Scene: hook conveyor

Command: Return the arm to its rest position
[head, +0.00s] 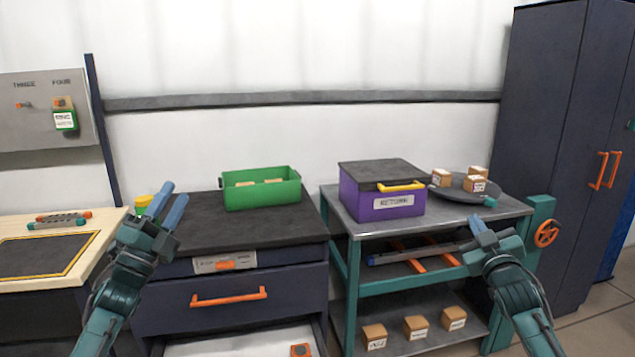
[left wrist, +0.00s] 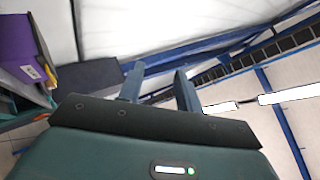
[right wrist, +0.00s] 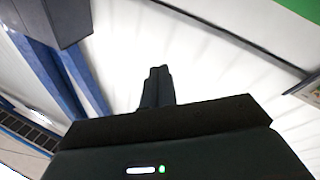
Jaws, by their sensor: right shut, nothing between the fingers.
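My left gripper (head: 166,203) is raised in front of the left part of the dark cabinet in the head view. Its two blue fingers stand apart with nothing between them, and the left wrist view shows the same gap (left wrist: 158,82). My right gripper (head: 477,222) is raised in front of the teal-framed table at the right. Its fingers are together and empty, as the right wrist view shows (right wrist: 158,72). Neither gripper appears to touch any object.
A green bin (head: 262,190) stands on the dark cabinet (head: 290,229). A purple box (head: 382,205) marked RETURN and a dark round plate (head: 457,192) with small boxes stand on the teal-framed table (head: 345,217). Several boxes sit on its lower shelf (head: 390,327). A drawer below the cabinet is open.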

